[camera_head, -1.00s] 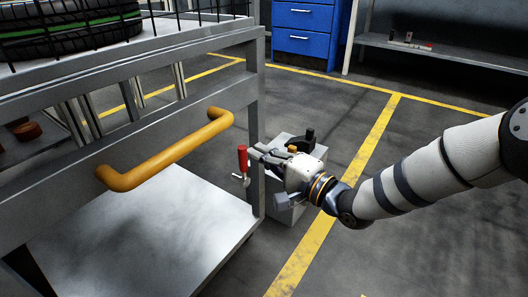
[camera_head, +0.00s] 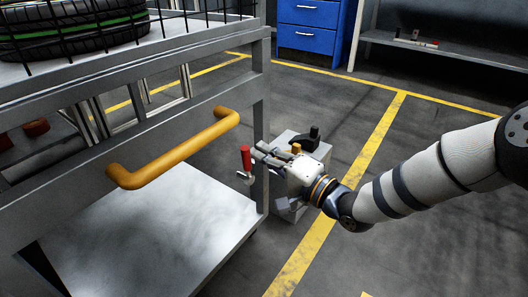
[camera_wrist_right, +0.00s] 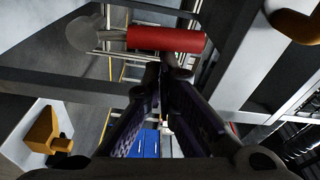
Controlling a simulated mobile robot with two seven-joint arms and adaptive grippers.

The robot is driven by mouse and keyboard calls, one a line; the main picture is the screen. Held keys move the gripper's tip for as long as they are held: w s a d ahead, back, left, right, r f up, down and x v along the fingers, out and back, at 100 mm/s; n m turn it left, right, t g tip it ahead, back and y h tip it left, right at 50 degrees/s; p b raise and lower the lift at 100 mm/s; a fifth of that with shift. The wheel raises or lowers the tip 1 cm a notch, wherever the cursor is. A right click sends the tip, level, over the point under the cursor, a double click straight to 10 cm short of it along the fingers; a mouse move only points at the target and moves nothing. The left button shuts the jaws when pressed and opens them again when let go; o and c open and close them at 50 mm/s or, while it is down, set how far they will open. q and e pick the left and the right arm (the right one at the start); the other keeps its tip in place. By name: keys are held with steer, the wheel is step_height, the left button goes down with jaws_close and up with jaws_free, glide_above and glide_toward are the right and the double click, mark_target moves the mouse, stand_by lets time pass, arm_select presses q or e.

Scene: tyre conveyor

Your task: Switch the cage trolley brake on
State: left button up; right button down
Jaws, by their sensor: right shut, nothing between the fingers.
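The cage trolley (camera_head: 262,110) stands at the left, with a grey frame and an orange handle bar (camera_head: 175,155). Its brake lever has a red grip (camera_head: 246,158) beside the trolley's corner post; the grip also shows near the top of the right wrist view (camera_wrist_right: 165,38). My right gripper (camera_head: 259,150) is shut and empty, its fingertips close beside the red grip. In the right wrist view the closed fingertips (camera_wrist_right: 168,66) lie just below the red grip; whether they touch it I cannot tell. My left gripper is not in view.
Tyres (camera_head: 75,28) lie on the trolley's upper deck behind wire mesh. A grey box (camera_head: 285,205) with a black part on top stands behind my right gripper. A blue drawer cabinet (camera_head: 308,35) and a shelf (camera_head: 450,55) are at the back. The floor at right is open.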

mark_target(248, 166)
steer(key=s+a+n+p, duration=0.1)
steer(key=n, duration=0.1)
steer(key=s+a+n+y+p, duration=0.1)
steer(key=n, duration=0.2)
steer(key=s+a+n+p, duration=0.1)
steer(key=s+n, duration=0.1)
steer(key=n, duration=0.1)
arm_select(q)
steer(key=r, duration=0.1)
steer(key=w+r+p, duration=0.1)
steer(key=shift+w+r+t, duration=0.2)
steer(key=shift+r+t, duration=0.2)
arm_select(e)
steer(key=s+f+n, duration=0.1)
steer(key=n, duration=0.2)
steer(key=s+a+f+n+y, duration=0.1)
steer(key=n, duration=0.1)
steer(key=s+a+f+n, duration=0.1)
steer(key=n, duration=0.2)
steer(key=shift+f+n+g+y, duration=0.2)
steer(key=shift+n+g+y, duration=0.1)
steer(key=shift+g, duration=0.1)
steer(key=shift+f, duration=0.1)
